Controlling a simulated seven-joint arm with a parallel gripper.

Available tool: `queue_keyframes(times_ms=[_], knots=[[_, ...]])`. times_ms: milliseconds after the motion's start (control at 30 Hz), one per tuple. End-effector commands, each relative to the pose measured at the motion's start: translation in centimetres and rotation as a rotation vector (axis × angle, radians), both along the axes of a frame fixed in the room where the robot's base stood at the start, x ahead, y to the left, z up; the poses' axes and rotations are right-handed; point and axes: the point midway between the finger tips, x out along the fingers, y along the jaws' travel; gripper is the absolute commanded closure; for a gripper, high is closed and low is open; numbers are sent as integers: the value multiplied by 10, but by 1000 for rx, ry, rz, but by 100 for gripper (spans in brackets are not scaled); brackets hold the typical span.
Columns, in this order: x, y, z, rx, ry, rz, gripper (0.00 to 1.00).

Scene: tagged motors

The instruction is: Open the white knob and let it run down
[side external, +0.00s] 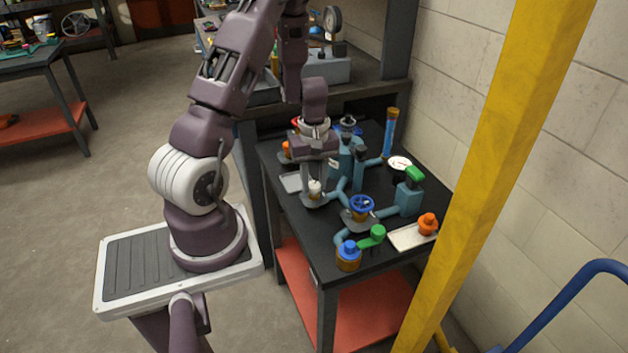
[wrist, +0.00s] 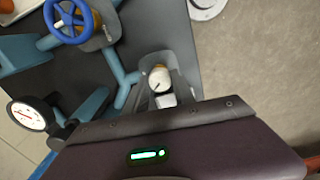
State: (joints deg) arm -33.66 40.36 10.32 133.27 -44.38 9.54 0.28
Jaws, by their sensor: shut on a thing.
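The white knob (side external: 315,187) sits low at the near-left side of the black table, by the teal pipework. It also shows in the wrist view (wrist: 160,78) as a white cap with a dark mark and a brownish part at its top edge. My gripper (side external: 313,197) points down over it and is shut on the knob, with the fingers on either side of it. In the wrist view the fingers partly hide the knob's lower part.
A dial gauge (wrist: 27,115) is close by. A yellow post (side external: 500,150) stands in front at right.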

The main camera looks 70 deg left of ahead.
Motion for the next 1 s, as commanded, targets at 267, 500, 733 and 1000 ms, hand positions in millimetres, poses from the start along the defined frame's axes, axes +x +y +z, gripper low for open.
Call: queue_keyframes(times_ms=[267, 500, 733, 1000], knots=[[0, 0, 1, 1, -2, 260, 100], [0, 0, 1, 0, -2, 481, 100], [0, 0, 1, 0, -1, 664, 100], [1, 0, 1, 0, -2, 808, 100]])
